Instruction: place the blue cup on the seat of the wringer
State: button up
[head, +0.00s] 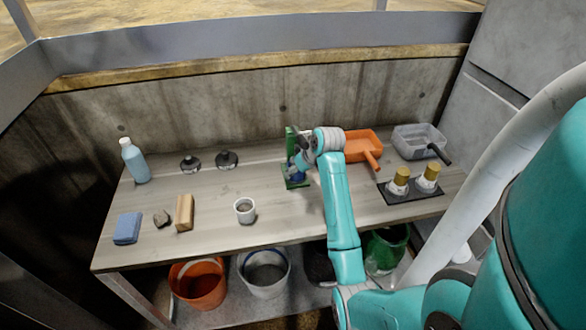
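A green upright device, which looks like the wringer (290,142), stands toward the back of the table, right of its middle. Its green base shows at the bottom. A small blue thing, probably the blue cup (293,171), shows low at the wringer, just above its base. I cannot tell whether it rests there or is held. My gripper (299,162) is at the wringer, close to the blue thing. My wrist and the gripper's dark body cover part of both. The fingers are too small and hidden to tell whether they are open or shut.
A white cup (245,210) stands in front. A bottle (134,162), blue sponge (127,228) and wooden block (184,212) are left.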

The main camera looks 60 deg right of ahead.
aim_at(301, 177)
jog(key=shift+f, duration=0.1)
jog(key=o, duration=1.2)
jog(key=v, duration=0.3)
jog(key=shift+s+a, duration=0.1)
jog(key=shift+s, duration=0.3)
jog(key=s+a, duration=0.1)
jog(key=s, duration=0.2)
jog(key=s+a, duration=0.1)
jog(key=s, duration=0.2)
jog(key=s+a, duration=0.1)
jog(key=s, duration=0.3)
jog(key=shift+a, duration=0.25)
jog(key=shift+s+a, duration=0.15)
jog(key=shift+s, duration=0.15)
